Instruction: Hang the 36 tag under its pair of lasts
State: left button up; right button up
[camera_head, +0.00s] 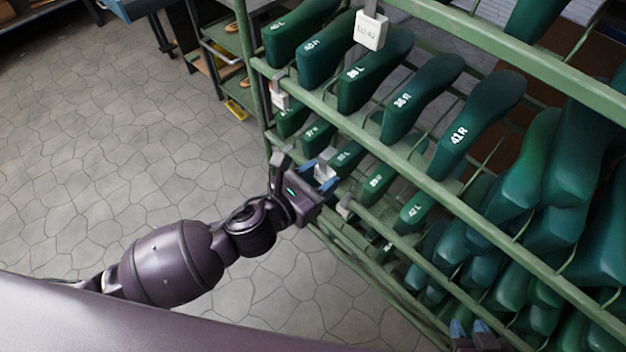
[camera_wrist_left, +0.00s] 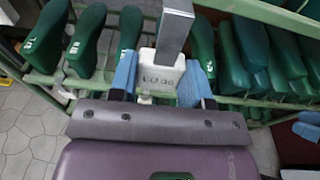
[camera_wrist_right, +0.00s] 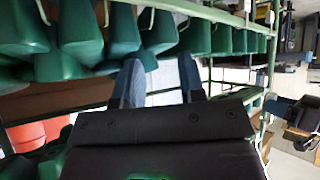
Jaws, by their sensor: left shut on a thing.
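My left gripper (camera_head: 321,176) is shut on a small white tag (camera_wrist_left: 162,76) with a grey metal clip (camera_wrist_left: 176,30) above it. The tag's print is too blurred to read surely. This gripper is at the front of the green rack, close to a lower rail. Dark green lasts stand in rows; on the upper row, one last (camera_head: 405,98) reads about 36 R. The last to its left (camera_head: 372,72) carries an L mark, its number unclear. My right gripper (camera_head: 471,332) is low by the rack; its blue fingers stand apart and empty in the right wrist view (camera_wrist_right: 160,85).
A white tag (camera_head: 371,30) reading about EU 42 hangs from the top rail. Other tags hang at the left of a lower rail (camera_head: 280,98) and right of my left gripper (camera_head: 345,208). A last (camera_head: 476,125) reads 41 R. Tiled floor (camera_head: 130,130) is clear left of the rack.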

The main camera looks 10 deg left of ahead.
pick_arm(q)
jog(key=shift+r+b+x, duration=0.2)
jog(key=shift+b+x, duration=0.15)
jog(key=shift+x, duration=1)
jog(key=shift+b+x, duration=0.5)
jog(key=shift+x, duration=0.9)
jog(key=b+x, duration=0.1)
jog(key=x, duration=0.2)
jog(key=shift+w+d, duration=0.2)
jog(key=shift+w, duration=0.1)
pick_arm(e)
jog(key=shift+w+a+f, duration=0.1)
jog(key=shift+a+f, duration=0.05)
jog(key=shift+f, duration=0.8)
pick_arm(q)
jog(key=shift+f, duration=0.1)
pick_arm(e)
jog(key=shift+f, duration=0.15)
pick_arm(q)
jog(key=o, duration=1)
pick_arm(e)
jog(key=shift+s, duration=0.2)
pick_arm(q)
jog(key=shift+s, duration=0.1)
